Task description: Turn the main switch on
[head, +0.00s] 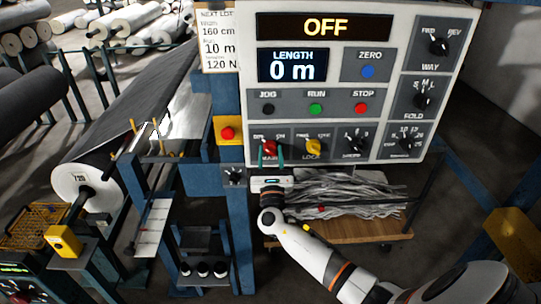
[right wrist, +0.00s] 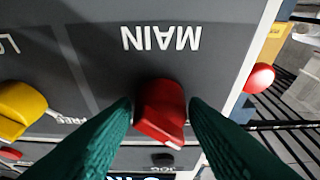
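The main switch is a red knob (head: 269,149) at the lower left of the control panel (head: 384,75), above the label MAIN. In the right wrist view the red knob (right wrist: 160,110) shows upside down, its pointing end tilted slightly to the right. The panel's display (head: 325,27) reads OFF. My right gripper (head: 268,158) reaches up from below, its teal fingers one on each side of the knob. In the right wrist view the fingers (right wrist: 160,108) are spread around the knob, very close to its sides; firm contact cannot be told. My left gripper is out of view.
A yellow LOCK knob (head: 313,146) sits right beside the main switch, with black dials (head: 356,143) further right. A red emergency button (head: 228,133) on a yellow box is to the left. A wooden cart with grey strips (head: 340,195) stands below the panel.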

